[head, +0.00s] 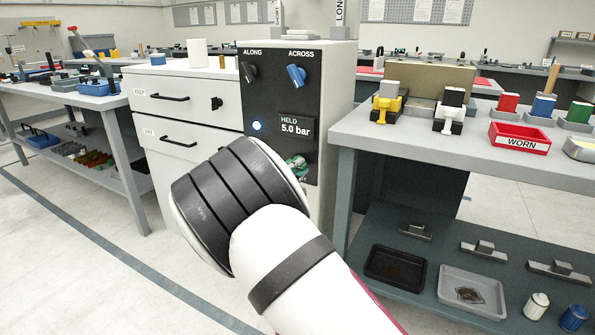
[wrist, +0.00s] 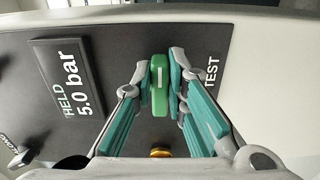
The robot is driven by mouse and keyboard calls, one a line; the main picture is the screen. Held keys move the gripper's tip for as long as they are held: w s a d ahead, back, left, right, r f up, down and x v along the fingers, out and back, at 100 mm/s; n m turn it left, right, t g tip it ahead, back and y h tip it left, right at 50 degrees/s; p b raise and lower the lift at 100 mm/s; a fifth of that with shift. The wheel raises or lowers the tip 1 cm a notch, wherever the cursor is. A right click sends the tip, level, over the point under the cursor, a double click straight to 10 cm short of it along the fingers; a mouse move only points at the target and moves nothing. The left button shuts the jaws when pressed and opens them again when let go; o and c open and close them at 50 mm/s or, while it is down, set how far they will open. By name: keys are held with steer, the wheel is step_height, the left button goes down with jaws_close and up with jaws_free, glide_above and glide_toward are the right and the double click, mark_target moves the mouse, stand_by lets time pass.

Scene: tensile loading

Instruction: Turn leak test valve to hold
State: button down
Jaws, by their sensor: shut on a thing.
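The green valve knob (wrist: 159,98) stands on the dark panel in the wrist view, with a short white mark on its face. Its long side runs crosswise to the upright of the panel lettering. My gripper (wrist: 159,77) has one finger on each side of the knob and is shut on it. The display (wrist: 70,85) beside it reads "HELD 5.0 bar"; it also shows in the head view (head: 296,126). The label "TEST" (wrist: 212,70) is on the knob's other side. In the head view my arm hides most of the knob and gripper.
Above the display are a black knob "ALONG" (head: 249,72) and a blue knob "ACROSS" (head: 296,75). A lit blue-white lamp (head: 257,126) is left of the display. A yellow round part (wrist: 160,153) is near the knob. A workbench (head: 375,133) stands close on the right.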

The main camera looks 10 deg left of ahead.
steer(key=shift+f, duration=0.1)
steer(key=c, duration=1.6)
jaws_free()
steer(key=v, duration=1.2)
